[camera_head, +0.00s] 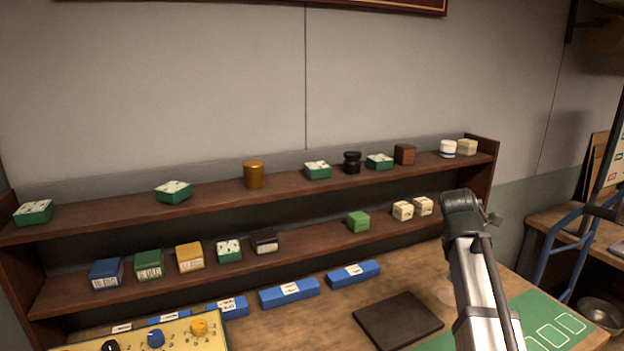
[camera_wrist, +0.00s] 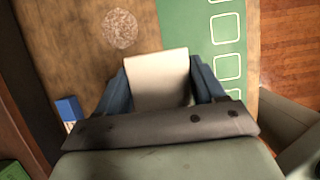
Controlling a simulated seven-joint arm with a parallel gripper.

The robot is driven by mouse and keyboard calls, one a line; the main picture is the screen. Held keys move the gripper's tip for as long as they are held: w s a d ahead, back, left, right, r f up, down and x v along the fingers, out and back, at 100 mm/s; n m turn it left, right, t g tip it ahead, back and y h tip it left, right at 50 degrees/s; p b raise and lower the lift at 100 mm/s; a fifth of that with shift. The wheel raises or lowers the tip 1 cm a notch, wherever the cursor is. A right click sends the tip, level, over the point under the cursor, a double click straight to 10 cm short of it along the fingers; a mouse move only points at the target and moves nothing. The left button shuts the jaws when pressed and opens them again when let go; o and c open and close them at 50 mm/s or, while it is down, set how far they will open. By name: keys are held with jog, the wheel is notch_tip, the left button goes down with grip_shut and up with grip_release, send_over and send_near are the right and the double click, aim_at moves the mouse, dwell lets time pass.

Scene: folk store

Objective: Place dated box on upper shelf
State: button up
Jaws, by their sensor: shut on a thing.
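My gripper (camera_wrist: 157,85) is shut on a pale cream box (camera_wrist: 157,68) in the wrist view, with one dark finger at each side of it. No writing shows on the face I see, so I cannot tell whether it bears a date. In the head view my arm stands at the right and the held box is not visible. The upper shelf (camera_head: 108,211) runs along the wall and carries spaced-out items: green-and-white boxes (camera_head: 173,192), an amber jar (camera_head: 253,174), a black jar (camera_head: 352,162), a brown box (camera_head: 404,154), a white jar (camera_head: 447,148) and a cream box (camera_head: 467,147).
The lower shelf (camera_head: 311,249) holds blue, green, yellow, black and cream boxes. Blue labelled blocks (camera_head: 289,293) line the counter before it. A dark square mat (camera_head: 397,320) and a green mat with white outlines (camera_head: 556,322) lie on the counter. Upper-shelf gaps show between items.

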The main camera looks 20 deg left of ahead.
jog(key=s+a+r+n+t+y, duration=0.1)
jog(key=s+a+r+n, duration=0.4)
jog(key=a, duration=1.2)
jog(key=s+a+r+y, duration=0.1)
jog(key=s+a+r, duration=0.6)
jog(key=a+r, duration=0.65)
jog(key=s+a+r+n+t+y, duration=0.1)
jog(key=s+a+r+n, duration=0.35)
jog(key=a, duration=1.45)
jog(key=s+a+r+n, duration=0.1)
jog(key=s+a+r, duration=0.1)
jog(key=s+a, duration=0.4)
jog(key=s+a+r+n+y, duration=0.1)
jog(key=s+a, duration=0.5)
jog(key=a, duration=0.7)
jog(key=s+a+r+n+y, duration=0.1)
jog(key=s+a+r+n, duration=0.1)
jog(key=s+a+r, duration=0.3)
jog(key=s+a, duration=0.1)
jog(key=a, duration=0.3)
jog(key=shift+s+a+g, duration=0.2)
jog(key=shift+a+g, duration=0.15)
jog(key=shift+g, duration=0.05)
jog(key=shift+f, duration=4.9)
jog(key=shift+f, duration=0.1)
